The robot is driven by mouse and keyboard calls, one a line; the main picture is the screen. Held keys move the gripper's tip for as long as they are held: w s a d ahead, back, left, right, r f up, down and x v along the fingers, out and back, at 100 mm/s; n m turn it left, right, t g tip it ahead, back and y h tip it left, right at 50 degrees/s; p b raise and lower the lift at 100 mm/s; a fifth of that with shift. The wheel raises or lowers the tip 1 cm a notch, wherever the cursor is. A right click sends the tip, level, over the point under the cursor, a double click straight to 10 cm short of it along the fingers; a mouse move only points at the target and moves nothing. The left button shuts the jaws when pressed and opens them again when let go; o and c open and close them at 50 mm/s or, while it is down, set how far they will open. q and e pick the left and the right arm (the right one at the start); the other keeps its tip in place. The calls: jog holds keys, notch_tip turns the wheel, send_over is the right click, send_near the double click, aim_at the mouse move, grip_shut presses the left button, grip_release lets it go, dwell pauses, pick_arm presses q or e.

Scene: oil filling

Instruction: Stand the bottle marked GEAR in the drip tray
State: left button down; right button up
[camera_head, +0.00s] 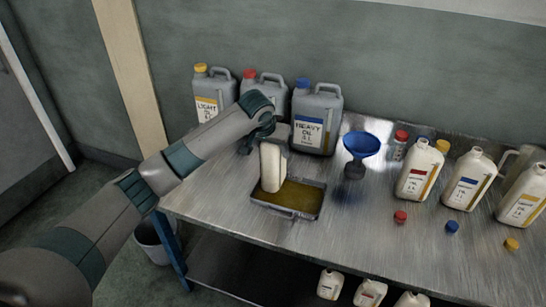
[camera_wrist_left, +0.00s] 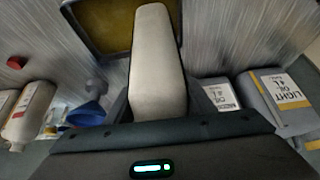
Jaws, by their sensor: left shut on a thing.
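My left gripper (camera_head: 262,138) is shut on a plain white bottle (camera_head: 272,168), which also fills the middle of the left wrist view (camera_wrist_left: 157,65). The bottle is upright, with its lower end over the back left part of the drip tray (camera_head: 290,213). I cannot tell whether its base touches the tray floor. The side I see bears no readable marking, so the word GEAR does not show. The tray is shallow and dark-rimmed, with a yellow-brown floor; part of it shows in the left wrist view (camera_wrist_left: 88,40). My right gripper is not in view.
Grey cans, including LIGHT OIL (camera_head: 211,96) and HEAVY OIL (camera_head: 317,120), stand behind the tray. A blue funnel (camera_head: 361,144) stands to its right. Three white bottles, such as the red-labelled one (camera_head: 418,172), stand farther right with loose caps in front. The front middle of the bench is clear.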

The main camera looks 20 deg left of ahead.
aim_at(267, 147)
pick_arm(q)
jog(key=shift+a, duration=0.1)
dwell(0.3)
jog(key=shift+f+p, duration=0.75)
jog(key=shift+f, duration=1.2)
jog(key=c, duration=0.8)
grip_release()
jog(key=shift+s+f, duration=0.15)
jog(key=shift+f, duration=0.05)
jog(key=shift+c, duration=0.2)
jog(key=b+v, duration=0.2)
jog(key=v, duration=1)
jog(key=shift+r, duration=0.1)
